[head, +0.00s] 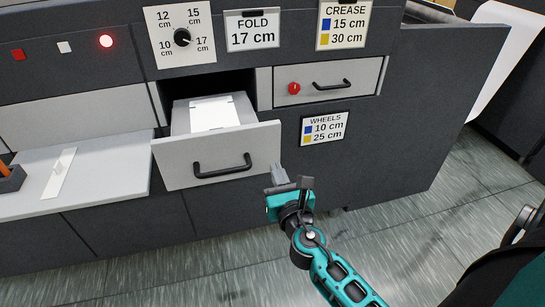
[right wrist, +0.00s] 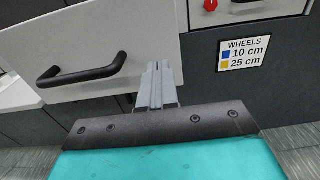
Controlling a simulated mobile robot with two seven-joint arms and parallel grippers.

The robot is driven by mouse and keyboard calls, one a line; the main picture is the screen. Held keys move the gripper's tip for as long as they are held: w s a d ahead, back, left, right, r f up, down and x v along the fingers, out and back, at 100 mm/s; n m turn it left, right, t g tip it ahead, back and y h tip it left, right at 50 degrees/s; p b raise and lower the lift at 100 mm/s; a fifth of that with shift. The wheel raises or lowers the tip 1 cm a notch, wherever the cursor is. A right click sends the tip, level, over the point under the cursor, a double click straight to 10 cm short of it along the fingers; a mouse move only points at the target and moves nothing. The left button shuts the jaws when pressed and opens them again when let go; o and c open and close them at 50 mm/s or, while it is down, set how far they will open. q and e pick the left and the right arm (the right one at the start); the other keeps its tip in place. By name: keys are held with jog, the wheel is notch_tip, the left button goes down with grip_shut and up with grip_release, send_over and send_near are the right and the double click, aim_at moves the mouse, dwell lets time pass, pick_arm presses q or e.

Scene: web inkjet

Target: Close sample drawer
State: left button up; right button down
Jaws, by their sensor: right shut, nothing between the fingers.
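The sample drawer (head: 260,137) is pulled out of the dark machine below the dial plate, with a light grey front and a black bar handle (head: 222,166). White sheets (head: 213,114) lie inside it. My right gripper (head: 280,175) is shut and empty, at the lower right corner of the drawer front. My left gripper is not in view.
A shut drawer (head: 350,80) with a red knob (head: 294,88) and black handle is to the right. A WHEELS label (head: 324,128) is below it. Floor (head: 420,230) is open at right.

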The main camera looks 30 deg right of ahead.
aim_at(269, 152)
jog(key=shift+x, duration=2.3)
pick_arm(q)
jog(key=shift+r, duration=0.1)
